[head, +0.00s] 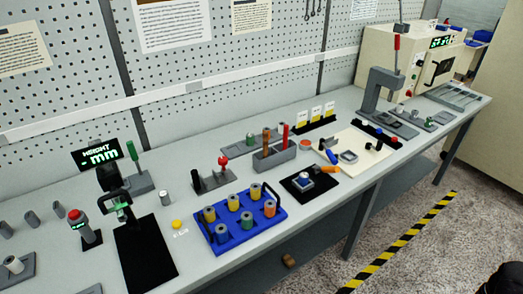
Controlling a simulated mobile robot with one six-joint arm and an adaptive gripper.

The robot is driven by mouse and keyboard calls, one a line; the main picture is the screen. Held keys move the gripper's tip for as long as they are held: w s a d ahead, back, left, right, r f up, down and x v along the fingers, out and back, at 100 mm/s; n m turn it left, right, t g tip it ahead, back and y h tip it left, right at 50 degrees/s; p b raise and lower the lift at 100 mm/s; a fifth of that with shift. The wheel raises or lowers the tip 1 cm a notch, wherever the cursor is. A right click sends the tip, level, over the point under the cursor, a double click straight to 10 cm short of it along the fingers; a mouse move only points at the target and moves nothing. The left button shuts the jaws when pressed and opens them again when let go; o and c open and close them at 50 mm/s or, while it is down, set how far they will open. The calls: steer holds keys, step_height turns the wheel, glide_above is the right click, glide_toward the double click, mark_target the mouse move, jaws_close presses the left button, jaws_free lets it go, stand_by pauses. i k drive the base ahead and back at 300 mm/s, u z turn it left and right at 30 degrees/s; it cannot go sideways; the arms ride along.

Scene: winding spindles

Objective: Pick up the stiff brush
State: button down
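I cannot clearly make out the stiff brush. A grey holder block (275,156) stands mid-bench with upright tools in it. One has a brown handle (266,141) and one has a red handle (285,136). Their lower ends are hidden in the block, so I cannot tell whether either is the brush. A blue tool and an orange-handled tool (328,170) lie to the right, too small to identify. My gripper's fingers do not show. A dark rounded shape cuts into the lower right corner, and I cannot tell what it is.
A blue tray (216,246) with several spools stands in front of the holder. A black mat with a small device (303,182) lies right of it. A grey press (382,95) stands farther right. A small brown object (288,260) is below the bench. The floor at right is open.

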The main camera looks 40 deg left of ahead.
mark_target(266, 135)
steer(key=u, duration=1.05)
steer(key=k, duration=1.05)
steer(key=u, duration=0.5)
steer(key=i, duration=1)
